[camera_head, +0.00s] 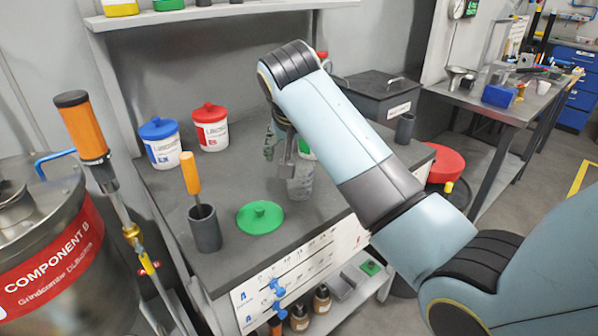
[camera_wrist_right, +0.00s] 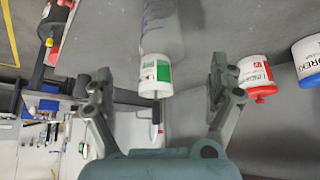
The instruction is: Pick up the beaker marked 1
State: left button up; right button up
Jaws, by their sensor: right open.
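A clear beaker (camera_head: 301,183) stands upright on the grey bench top, partly behind my right arm in the head view. A translucent shape at the top middle of the right wrist view looks like the same beaker (camera_wrist_right: 161,28). I cannot read a number on it. My right gripper (camera_head: 280,156) is open, just above and to the left of the beaker in the head view. My left gripper is not in view.
A green-labelled white jar (camera_wrist_right: 156,75) stands beyond the beaker. Blue-lidded (camera_head: 160,143) and red-lidded (camera_head: 211,128) jars stand at the back left. A green lid (camera_head: 260,217) and a grey cup (camera_head: 204,229) with an orange-handled tool are nearer. A dark box (camera_head: 378,95) stands behind.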

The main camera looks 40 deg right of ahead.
aim_at(299, 170)
jog(key=x, duration=0.4)
jog(key=shift+d, duration=0.1)
jog(key=shift+a+x, duration=0.2)
jog(key=shift+x, duration=3)
jog(key=c, duration=1.2)
